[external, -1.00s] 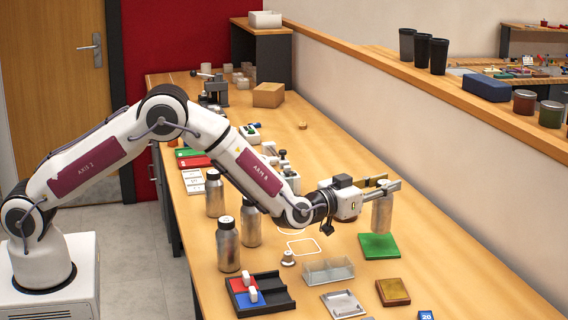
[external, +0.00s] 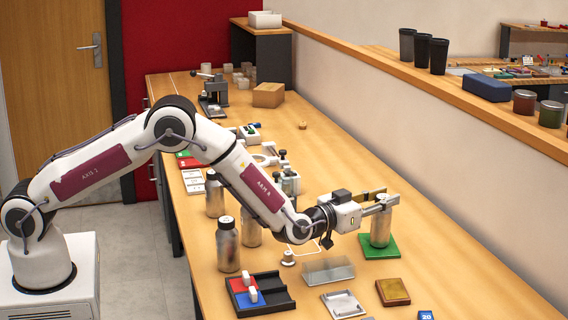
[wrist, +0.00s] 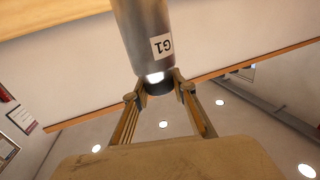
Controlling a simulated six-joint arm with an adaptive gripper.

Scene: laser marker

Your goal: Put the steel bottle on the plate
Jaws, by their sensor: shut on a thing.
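My gripper (external: 382,202) is shut on a steel bottle (external: 380,228), near its top. The bottle is upright over a green square plate (external: 379,251), and its bottom appears at or very close to the plate's surface; I cannot tell for sure whether they touch. In the wrist view the bottle (wrist: 146,35) shows between the fingers (wrist: 160,88), with a white label reading G1. The plate does not show in the wrist view.
Several other steel bottles (external: 228,246) stand to the left under my arm. A clear tray (external: 329,270), a brown-gold block (external: 393,292) and a red-blue sorter tray (external: 262,293) lie in front. The wall runs along the right.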

